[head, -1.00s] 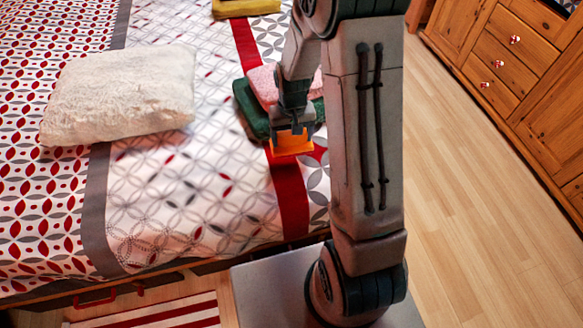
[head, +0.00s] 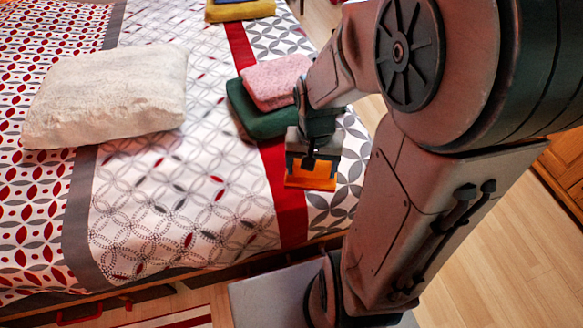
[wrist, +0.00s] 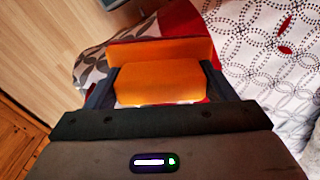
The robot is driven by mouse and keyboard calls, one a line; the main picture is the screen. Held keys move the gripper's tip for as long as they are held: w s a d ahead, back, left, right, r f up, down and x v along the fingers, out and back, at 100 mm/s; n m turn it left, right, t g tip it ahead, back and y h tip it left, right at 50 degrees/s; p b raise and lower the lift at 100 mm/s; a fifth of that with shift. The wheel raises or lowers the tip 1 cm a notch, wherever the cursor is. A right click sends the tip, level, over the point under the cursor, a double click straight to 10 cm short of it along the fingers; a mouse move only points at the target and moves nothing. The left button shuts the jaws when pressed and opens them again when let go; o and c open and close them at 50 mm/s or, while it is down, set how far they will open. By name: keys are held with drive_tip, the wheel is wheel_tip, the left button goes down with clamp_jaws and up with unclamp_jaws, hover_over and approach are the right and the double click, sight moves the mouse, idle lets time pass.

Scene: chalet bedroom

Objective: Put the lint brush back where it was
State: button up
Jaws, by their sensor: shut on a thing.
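My gripper (head: 309,163) is shut on the lint brush (head: 312,178), an orange block-shaped thing, above the near right part of the bed by the red stripe. In the wrist view the brush (wrist: 160,80) sits between the two dark fingers, with a wider orange part at its far side. Its underside is hidden, and I cannot tell its exact height above the bedspread. The bed (head: 190,225) has a patterned white, grey and red cover.
Folded cloths, pink (head: 275,82) over dark green (head: 265,115), lie just behind my gripper. A fluffy cream pillow (head: 105,95) lies to the left, and a yellow folded cloth (head: 240,9) at the back. The bedspread between pillow and red stripe is clear. Wooden floor (head: 475,270) lies right.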

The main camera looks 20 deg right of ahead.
drive_tip(key=shift+w+a+f+b, duration=0.35)
drive_tip(key=shift+w+f+b, duration=0.1)
drive_tip(key=shift+w+f, duration=1.15)
drive_tip(key=shift+w+a+f+b, duration=0.4)
drive_tip(key=shift+w+f+b, duration=0.1)
drive_tip(key=shift+w+f, duration=1.05)
drive_tip(key=shift+w+a+f+b, duration=0.35)
drive_tip(key=shift+w+f+b, duration=0.1)
drive_tip(key=shift+w+f, duration=1.1)
drive_tip(key=shift+s+f, duration=0.1)
drive_tip(key=shift+f, duration=0.05)
drive_tip(key=shift+f, duration=0.15)
drive_tip(key=o, duration=0.9)
drive_tip(key=shift+o, duration=0.2)
